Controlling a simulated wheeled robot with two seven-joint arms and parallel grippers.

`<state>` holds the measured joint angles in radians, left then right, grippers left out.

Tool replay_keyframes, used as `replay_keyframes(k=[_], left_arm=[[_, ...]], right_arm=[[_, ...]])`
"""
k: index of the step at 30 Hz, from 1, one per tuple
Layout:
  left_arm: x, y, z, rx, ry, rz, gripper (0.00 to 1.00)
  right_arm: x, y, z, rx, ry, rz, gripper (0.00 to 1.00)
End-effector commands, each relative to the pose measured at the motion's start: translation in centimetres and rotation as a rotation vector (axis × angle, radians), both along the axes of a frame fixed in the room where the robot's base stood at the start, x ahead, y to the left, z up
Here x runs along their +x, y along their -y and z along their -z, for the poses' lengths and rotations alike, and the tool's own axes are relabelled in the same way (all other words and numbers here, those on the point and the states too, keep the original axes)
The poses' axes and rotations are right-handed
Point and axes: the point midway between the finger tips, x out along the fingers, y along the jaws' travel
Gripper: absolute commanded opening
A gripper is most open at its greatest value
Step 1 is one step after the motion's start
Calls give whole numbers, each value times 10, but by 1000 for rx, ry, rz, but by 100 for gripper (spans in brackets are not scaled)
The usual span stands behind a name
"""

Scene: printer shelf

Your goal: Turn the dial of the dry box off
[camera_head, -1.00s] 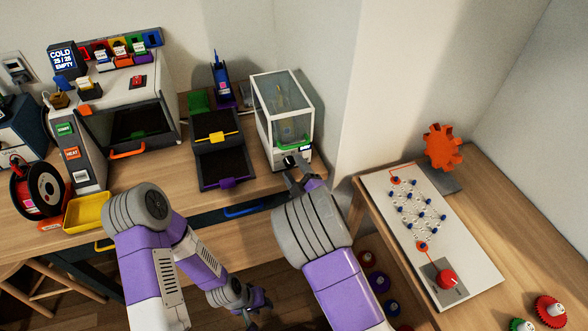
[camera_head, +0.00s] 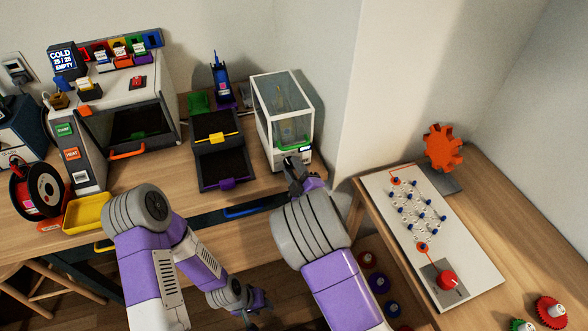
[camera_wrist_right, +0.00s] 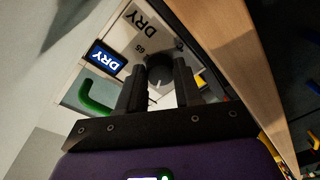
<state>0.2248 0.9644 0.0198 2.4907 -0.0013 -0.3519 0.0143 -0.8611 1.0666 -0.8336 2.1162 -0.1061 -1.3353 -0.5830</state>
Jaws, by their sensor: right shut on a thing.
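The dry box (camera_head: 262,128) is a white cabinet with clear walls and a green handle (camera_head: 294,144), standing at the right end of the wooden desk. In the right wrist view its front (camera_wrist_right: 148,40) carries a lit blue screen (camera_wrist_right: 105,59) reading DRY, a printed DRY label and a "65" mark. My right gripper (camera_wrist_right: 160,80) is shut on the dark round dial (camera_wrist_right: 162,68), a finger on each side. The fingers hide part of the dial, and its pointer is not clear. My left gripper (camera_head: 262,303) hangs low, in front of the desk, away from the box.
A dark two-tier stand (camera_head: 222,150) with yellow and purple handles is left of the box. A grey machine with an orange-handled drawer (camera_head: 127,152) stands farther left. A wall corner rises close right of the box. A white board (camera_head: 430,235) lies on the right table.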

Motion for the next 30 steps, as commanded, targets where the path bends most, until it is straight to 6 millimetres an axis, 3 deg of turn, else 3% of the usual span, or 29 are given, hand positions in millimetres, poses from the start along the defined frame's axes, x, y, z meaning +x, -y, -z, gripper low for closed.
replay_keyframes(k=[8,30], left_arm=[[0,0,5,0,0,0,38],[0,0,23,0,0,0,38]], right_arm=[[0,0,0,-117,39,-1,4],[-1,-1,-3,-748,244,-1,4]])
